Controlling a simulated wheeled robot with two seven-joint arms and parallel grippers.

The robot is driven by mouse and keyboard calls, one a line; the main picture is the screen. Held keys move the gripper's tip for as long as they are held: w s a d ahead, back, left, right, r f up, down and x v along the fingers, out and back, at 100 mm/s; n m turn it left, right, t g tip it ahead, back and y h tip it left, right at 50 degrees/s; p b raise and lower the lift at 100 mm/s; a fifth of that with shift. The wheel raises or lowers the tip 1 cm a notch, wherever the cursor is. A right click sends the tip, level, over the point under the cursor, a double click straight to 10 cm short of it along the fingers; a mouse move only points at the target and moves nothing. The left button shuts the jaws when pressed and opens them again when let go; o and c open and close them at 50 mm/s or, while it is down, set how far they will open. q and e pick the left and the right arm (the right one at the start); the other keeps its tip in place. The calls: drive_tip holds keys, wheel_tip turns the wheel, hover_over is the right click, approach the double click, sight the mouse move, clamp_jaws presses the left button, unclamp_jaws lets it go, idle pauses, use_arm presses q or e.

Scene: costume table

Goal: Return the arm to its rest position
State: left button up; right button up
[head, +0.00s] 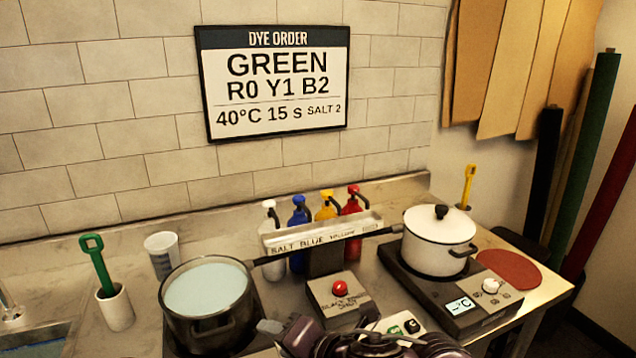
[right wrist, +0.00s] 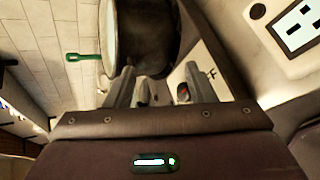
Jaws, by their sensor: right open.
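My right arm and gripper (head: 285,332) show at the bottom centre of the head view, in front of the red-button box and beside the dark pot. In the right wrist view the two grey fingers of this gripper (right wrist: 160,88) stand apart with nothing held between them. The dark pot (right wrist: 152,40) lies beyond the fingertips there, and part of a red button (right wrist: 183,90) shows near the right finger. My left gripper is not in view.
The dark pot (head: 210,328) holds pale liquid. A white lidded pot (head: 437,245) stands on a hotplate (head: 400,270) at right. The red-button box (head: 325,292), bottles (head: 300,215), green-handled tool (head: 97,262) and grey cup (head: 162,250) crowd the counter. A tiled wall (head: 110,115) stands behind.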

drive_tip(key=d+f+m+h, duration=0.1)
drive_tip(key=d+m, duration=0.1)
drive_tip(key=m, duration=0.2)
drive_tip(key=d+f+m+t+h, duration=0.1)
drive_tip(key=d+m, duration=0.1)
drive_tip(key=m, duration=0.2)
drive_tip(key=d+f+m+h, duration=0.1)
drive_tip(key=d+m, duration=0.2)
drive_tip(key=m, duration=0.1)
drive_tip(key=shift+s+d+t, duration=0.1)
drive_tip(key=shift+s+t, duration=0.2)
drive_tip(key=shift+t, duration=0.1)
drive_tip(key=s+d+f+m+g+h, duration=0.3)
drive_tip(key=s+d+f+m, duration=0.35)
drive_tip(key=d+m, duration=0.25)
drive_tip(key=s+d+f+m+g+h, duration=0.3)
drive_tip(key=s+d+f+m, duration=0.3)
drive_tip(key=s+d+m, duration=0.25)
wheel_tip(320, 180, down, 32)
drive_tip(key=s+g, duration=0.2)
drive_tip(key=s+d+f, duration=0.2)
drive_tip(key=s+f, duration=0.6)
drive_tip(key=s, duration=0.1)
drive_tip(key=s+d+f+g, duration=0.1)
drive_tip(key=s+d+f, duration=0.1)
drive_tip(key=s+f, duration=0.6)
drive_tip(key=shift+s+f+n, duration=0.35)
drive_tip(key=shift+s+n, duration=0.1)
drive_tip(key=shift+s, duration=0.7)
